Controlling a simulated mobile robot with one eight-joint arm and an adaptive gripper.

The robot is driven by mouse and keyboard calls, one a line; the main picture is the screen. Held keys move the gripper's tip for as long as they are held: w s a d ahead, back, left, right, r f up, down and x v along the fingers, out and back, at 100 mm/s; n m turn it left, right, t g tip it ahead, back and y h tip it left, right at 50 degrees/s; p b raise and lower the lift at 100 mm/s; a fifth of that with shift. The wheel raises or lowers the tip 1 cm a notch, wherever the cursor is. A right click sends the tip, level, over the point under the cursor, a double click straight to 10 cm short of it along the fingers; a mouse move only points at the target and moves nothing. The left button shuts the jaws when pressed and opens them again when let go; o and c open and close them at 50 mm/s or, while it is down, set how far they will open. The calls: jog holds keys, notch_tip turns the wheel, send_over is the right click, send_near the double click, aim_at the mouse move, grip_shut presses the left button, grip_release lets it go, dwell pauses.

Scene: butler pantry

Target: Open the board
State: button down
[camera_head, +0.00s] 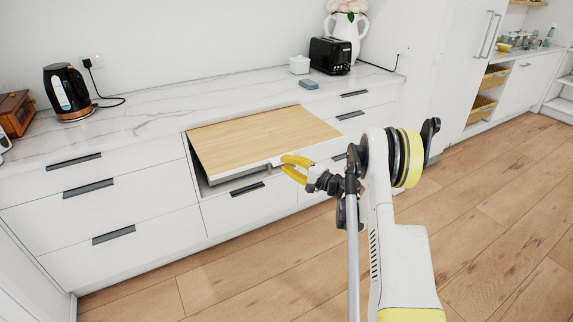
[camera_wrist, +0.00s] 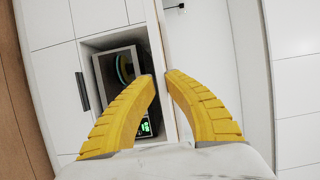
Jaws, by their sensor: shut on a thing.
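The board (camera_head: 262,138) is a light wood pull-out panel with a white front edge. In the head view it stands out from the white cabinet front, level and just below the counter, with a dark gap under its left side. My gripper (camera_head: 284,168) is at its front edge, with yellow fingers closed on that edge. In the wrist view, a thin pale panel edge (camera_wrist: 159,60) runs between my two yellow fingers (camera_wrist: 163,82). The fingertips hide part of the edge, and the exact contact is not clear.
White drawers with dark handles (camera_head: 88,188) flank the board. A black kettle (camera_head: 68,92), a toaster (camera_head: 330,55) and a white pitcher (camera_head: 346,32) stand on the marble counter. In the wrist view, a dark appliance with a green display (camera_wrist: 146,127) sits in an open compartment. The wooden floor (camera_head: 490,215) is clear.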

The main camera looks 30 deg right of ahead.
jog(key=c, duration=1.7)
grip_release()
jog(key=shift+a, duration=0.15)
jog(key=shift+o, duration=0.2)
jog(key=v, duration=1.2)
